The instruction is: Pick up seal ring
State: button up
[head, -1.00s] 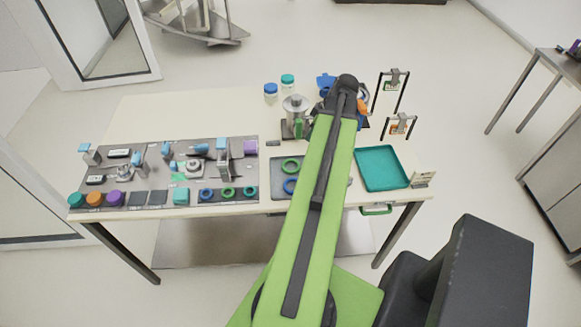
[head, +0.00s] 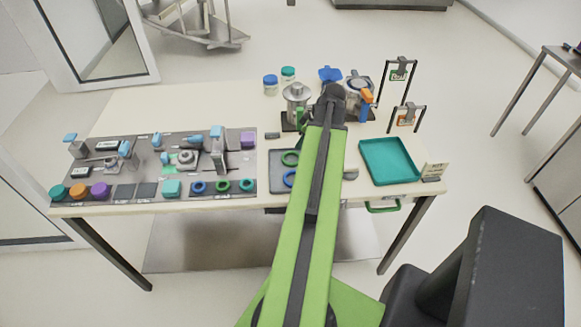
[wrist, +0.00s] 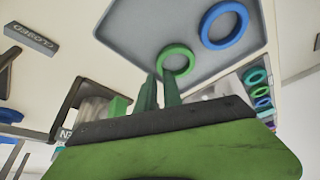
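A green seal ring (head: 290,159) and a blue seal ring (head: 289,179) lie flat on a grey tray (head: 277,186) in the middle of the table. In the wrist view the green ring (wrist: 176,59) is just beyond my fingertips, and the blue ring (wrist: 224,25) is farther up and right on the tray (wrist: 140,32). My gripper (wrist: 160,84) shows two dark green fingers with a narrow gap and nothing seen between them. The right fingertip overlaps the ring's near edge in the picture; I cannot tell whether they touch. In the head view my arm hides the tray's right part.
A teal tray (head: 388,161) sits right, with wire stands (head: 404,117) behind it. A metal canister (head: 296,100) and lidded jars (head: 270,85) stand at the back. A grey mat on the left holds fixtures and more rings (head: 223,186). Bare tabletop lies back left.

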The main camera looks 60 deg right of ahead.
aim_at(295, 152)
jog(key=b+x, duration=0.5)
jog(key=shift+s+f, duration=0.15)
jog(key=shift+f, duration=0.1)
jog(key=shift+r, duration=0.2)
grip_shut()
